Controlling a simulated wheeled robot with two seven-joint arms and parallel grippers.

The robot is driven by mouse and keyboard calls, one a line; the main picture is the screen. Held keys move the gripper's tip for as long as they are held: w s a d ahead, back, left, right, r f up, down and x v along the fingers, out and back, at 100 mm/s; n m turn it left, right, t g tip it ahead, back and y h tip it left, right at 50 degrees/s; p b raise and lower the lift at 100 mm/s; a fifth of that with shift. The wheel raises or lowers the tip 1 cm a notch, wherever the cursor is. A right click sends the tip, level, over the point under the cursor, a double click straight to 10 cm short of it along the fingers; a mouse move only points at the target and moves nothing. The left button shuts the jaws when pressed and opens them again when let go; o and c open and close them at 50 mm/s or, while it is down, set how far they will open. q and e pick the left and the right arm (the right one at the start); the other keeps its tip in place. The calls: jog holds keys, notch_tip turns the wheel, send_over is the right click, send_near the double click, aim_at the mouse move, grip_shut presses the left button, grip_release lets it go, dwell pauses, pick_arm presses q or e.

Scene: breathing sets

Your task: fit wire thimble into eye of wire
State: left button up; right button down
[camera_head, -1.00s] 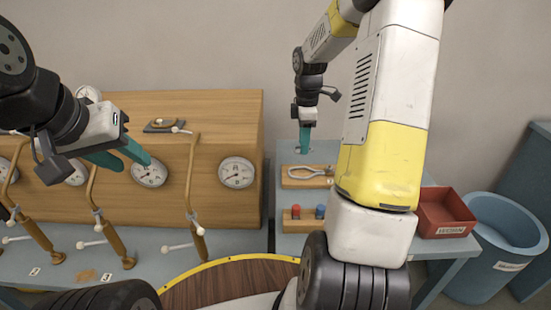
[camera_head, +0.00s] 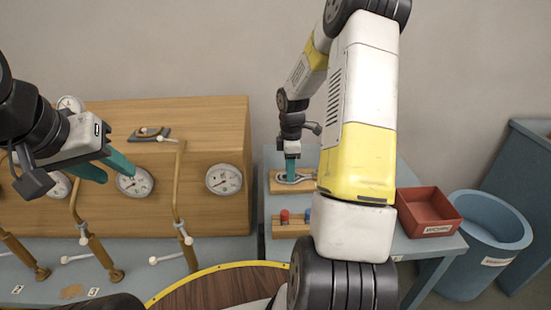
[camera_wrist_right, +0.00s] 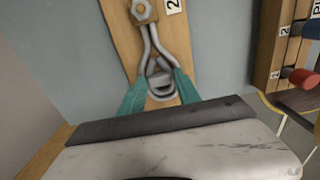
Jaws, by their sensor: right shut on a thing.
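The wire (camera_wrist_right: 158,45) lies on a wooden block (camera_wrist_right: 120,30), with a nut at one end and its eye toward me. My right gripper (camera_wrist_right: 160,92) is at the loop end of the eye, its teal fingers on either side. It is shut on a small grey piece, apparently the wire thimble (camera_wrist_right: 160,80), which appears within the loop; I cannot tell if it is seated. In the head view my right gripper (camera_head: 292,178) covers part of the wire eye (camera_head: 306,177). My left gripper (camera_head: 106,168) is open and empty in front of the gauge panel.
A block with red and blue knobs (camera_head: 290,222) stands in front of the wire's block. A red bin (camera_head: 430,208) and a blue barrel (camera_head: 488,240) are to the right. The wooden gauge panel (camera_head: 215,130) with brown pipes (camera_head: 182,220) fills the left.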

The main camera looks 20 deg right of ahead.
jog(key=c, duration=0.9)
grip_release()
jog(key=shift+o, duration=0.2)
notch_tip(320, 180, up, 12)
jog(key=s+a+r+m+t, duration=0.3)
jog(key=s+a+r+m, duration=0.4)
jog(key=s+r, duration=0.4)
jog(key=s+a+r+m+t+y, duration=0.1)
jog(key=s+a+m, duration=0.2)
jog(key=s, duration=0.3)
jog(key=s+a+r+m+t+y, duration=0.1)
jog(key=s+a+r+m+t, duration=0.1)
jog(key=s+m, duration=0.2)
jog(key=shift+s+a+r+m, duration=0.15)
jog(key=shift+s+a+m, duration=0.2)
jog(key=shift+s, duration=0.7)
